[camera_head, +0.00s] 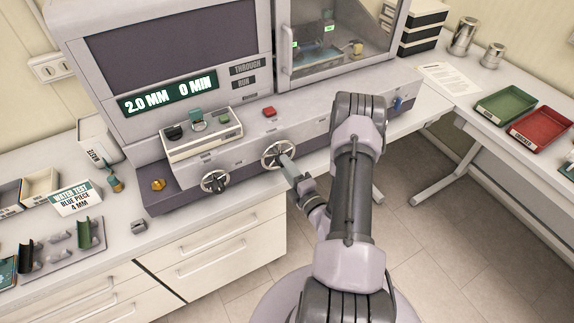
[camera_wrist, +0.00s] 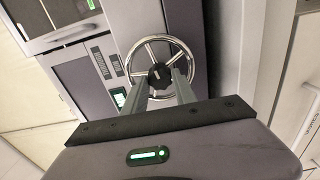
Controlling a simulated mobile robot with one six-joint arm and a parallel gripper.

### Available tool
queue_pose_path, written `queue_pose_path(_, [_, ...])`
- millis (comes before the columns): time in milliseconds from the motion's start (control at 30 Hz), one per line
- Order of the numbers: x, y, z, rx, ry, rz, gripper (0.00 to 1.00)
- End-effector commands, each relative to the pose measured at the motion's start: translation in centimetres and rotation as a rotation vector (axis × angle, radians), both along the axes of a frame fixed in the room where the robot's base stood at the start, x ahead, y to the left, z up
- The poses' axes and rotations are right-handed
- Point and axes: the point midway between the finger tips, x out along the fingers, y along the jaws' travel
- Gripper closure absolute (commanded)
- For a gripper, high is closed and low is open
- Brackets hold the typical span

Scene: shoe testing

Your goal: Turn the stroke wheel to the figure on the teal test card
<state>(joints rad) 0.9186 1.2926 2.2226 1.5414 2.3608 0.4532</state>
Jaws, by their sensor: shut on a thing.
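The teal and white test card (camera_head: 75,198) stands on the left bench and reads "WATER TEST BLUE PIECE 4 MM". The machine's display (camera_head: 168,93) reads "2.0 MM 0 MIN". Two spoked hand wheels sit on the machine's front: a left wheel (camera_head: 214,182) and a right wheel (camera_head: 278,155). Labels by them are too small to read. My gripper (camera_head: 287,160) is at the right wheel and shut on it. In the wrist view, the chrome wheel (camera_wrist: 160,67) has a dark hub, and my two fingers (camera_wrist: 159,90) reach over its near side. Their exact contact is unclear.
Above the wheels are a red button (camera_head: 269,112) and a panel (camera_head: 201,134) with small controls. A brass knob (camera_head: 158,184) is at the machine's left. A grey tray (camera_head: 62,247) with several pieces lies on the left bench. Green (camera_head: 506,105) and red (camera_head: 541,128) trays are far right.

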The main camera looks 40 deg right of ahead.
Motion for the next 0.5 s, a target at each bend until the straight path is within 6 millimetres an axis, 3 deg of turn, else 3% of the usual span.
queue_pose_path(500, [0.11, -0.12, 0.23, 0.174, -0.047, 0.000, 1.00])
